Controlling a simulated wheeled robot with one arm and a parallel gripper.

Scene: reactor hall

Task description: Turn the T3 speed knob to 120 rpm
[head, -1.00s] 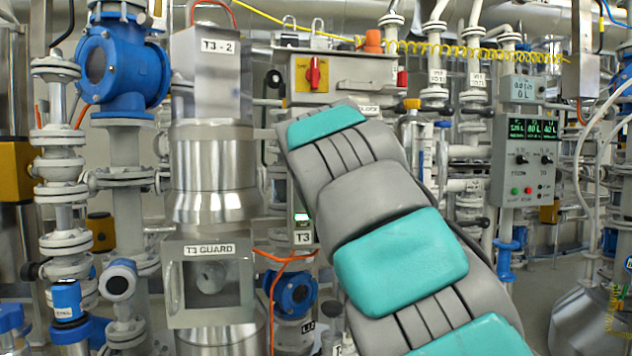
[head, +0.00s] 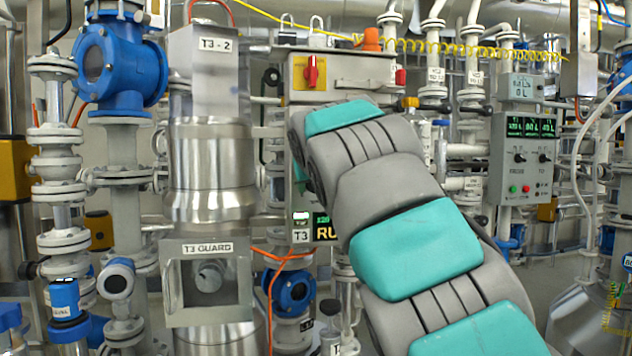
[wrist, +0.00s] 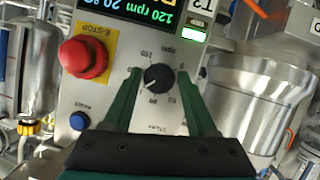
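The T3 speed knob (wrist: 158,78) is a small black round knob on a grey panel (wrist: 108,105) in the wrist view, with a printed scale around it. My gripper (wrist: 161,73) has one green finger on each side of the knob, with visible gaps, so it is open and not touching it. The panel's display (wrist: 140,10), upside down in this view, reads 120 rpm and 20 of something cut off. In the head view, my arm hides the knob and gripper; part of the T3 display (head: 323,228) shows beside the T3 label (head: 301,236).
A red E-STOP button (wrist: 84,58) on a yellow plate and a blue button (wrist: 79,120) sit left of the knob in the wrist view.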

